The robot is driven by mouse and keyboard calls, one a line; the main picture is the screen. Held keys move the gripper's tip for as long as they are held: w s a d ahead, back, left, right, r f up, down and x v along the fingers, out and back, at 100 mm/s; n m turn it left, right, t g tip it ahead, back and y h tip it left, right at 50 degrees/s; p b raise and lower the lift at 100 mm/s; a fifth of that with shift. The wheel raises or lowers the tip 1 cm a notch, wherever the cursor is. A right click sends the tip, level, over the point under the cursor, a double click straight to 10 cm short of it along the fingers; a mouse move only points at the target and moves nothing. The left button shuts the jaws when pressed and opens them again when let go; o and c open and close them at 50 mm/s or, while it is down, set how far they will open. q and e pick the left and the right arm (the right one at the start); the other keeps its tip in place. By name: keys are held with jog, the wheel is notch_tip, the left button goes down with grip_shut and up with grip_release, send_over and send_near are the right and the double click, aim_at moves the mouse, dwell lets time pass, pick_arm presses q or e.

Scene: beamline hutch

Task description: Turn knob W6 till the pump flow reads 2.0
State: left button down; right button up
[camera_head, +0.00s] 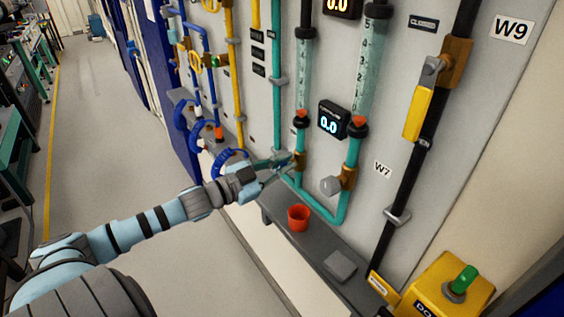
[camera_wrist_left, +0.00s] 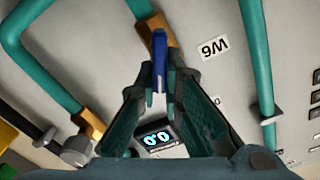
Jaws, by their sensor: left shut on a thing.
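My left gripper (camera_head: 287,164) reaches the teal pipe at its brass valve fitting (camera_head: 299,160). In the left wrist view its fingers (camera_wrist_left: 160,92) are closed on the blue knob W6 (camera_wrist_left: 159,47), which sits on the brass fitting (camera_wrist_left: 153,27). In the head view the gripper hides the knob. The label W6 (camera_wrist_left: 214,47) is beside it on the panel. My right gripper is out of view.
A grey knob (camera_head: 330,186) near label W7 (camera_head: 382,169) is close by on the right. A red cup (camera_head: 298,217) and a grey block (camera_head: 340,265) are on the shelf (camera_head: 318,242) below. Blue hoses (camera_head: 230,160) hang to the left. Another display (camera_head: 341,6) reads 0.0.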

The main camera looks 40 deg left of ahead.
pick_arm(q)
jog(key=m, duration=0.3)
jog(key=shift+s+d+f+m, duration=0.1)
jog(key=shift+d+f+m, duration=0.1)
jog(key=shift+m, duration=0.1)
jog(key=shift+d+f+m, duration=0.1)
jog(key=shift+f+m, duration=0.05)
jog(key=shift+m, duration=0.6)
jog(key=shift+d+f+m, duration=0.1)
jog(key=shift+m, duration=0.65)
jog(key=c, duration=1.7)
grip_release()
jog(key=shift+s, duration=0.1)
